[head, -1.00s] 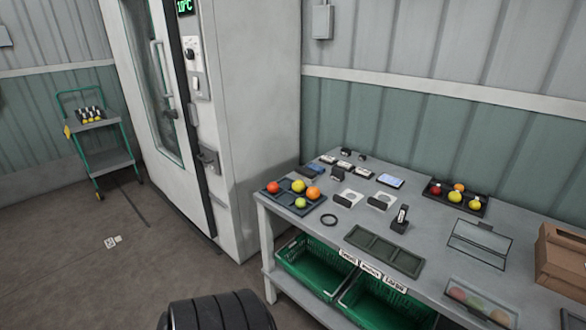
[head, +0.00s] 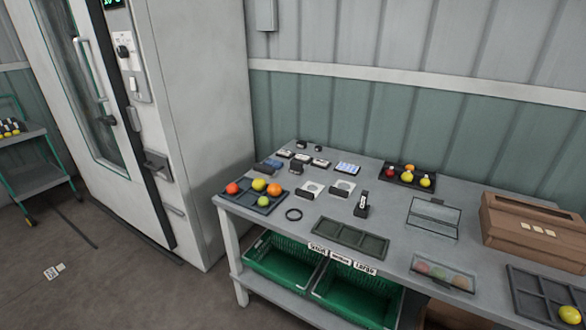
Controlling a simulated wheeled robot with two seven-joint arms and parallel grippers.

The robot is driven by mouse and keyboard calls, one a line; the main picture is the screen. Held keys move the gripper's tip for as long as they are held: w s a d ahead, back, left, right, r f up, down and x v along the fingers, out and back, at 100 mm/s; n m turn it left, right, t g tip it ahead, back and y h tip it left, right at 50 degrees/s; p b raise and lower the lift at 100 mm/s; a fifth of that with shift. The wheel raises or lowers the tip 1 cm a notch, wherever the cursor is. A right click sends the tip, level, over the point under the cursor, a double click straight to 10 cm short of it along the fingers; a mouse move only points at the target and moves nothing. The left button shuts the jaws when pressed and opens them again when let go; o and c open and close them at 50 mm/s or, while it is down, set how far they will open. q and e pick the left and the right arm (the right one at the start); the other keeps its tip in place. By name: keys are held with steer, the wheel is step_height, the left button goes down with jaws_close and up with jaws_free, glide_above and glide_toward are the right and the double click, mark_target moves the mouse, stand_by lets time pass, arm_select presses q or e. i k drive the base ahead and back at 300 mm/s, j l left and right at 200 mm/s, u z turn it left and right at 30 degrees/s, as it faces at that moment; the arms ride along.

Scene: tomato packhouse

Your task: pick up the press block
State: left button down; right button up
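I cannot tell for certain which item is the press block. Two small dark blocks stand at the back left of the grey table, one (head: 300,144) left of the other (head: 318,148). A black upright piece (head: 361,208) with a pale label stands near the table's middle. Two white plates with round marks, a left one (head: 313,187) and a right one (head: 344,187), lie left of it, each with a dark part at its front. Neither of my grippers is in view.
Green crates, one (head: 262,262) at left, sit below. A tall cabinet (head: 200,120) stands left. Floor is open in front of the cabinet.

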mark_target(295, 167)
steer(key=z, duration=1.2)
steer(key=i+j, duration=0.1)
steer(key=j, duration=0.45)
steer(key=i+j+z, duration=0.1)
steer(key=j, duration=0.95)
steer(key=i+z, duration=0.05)
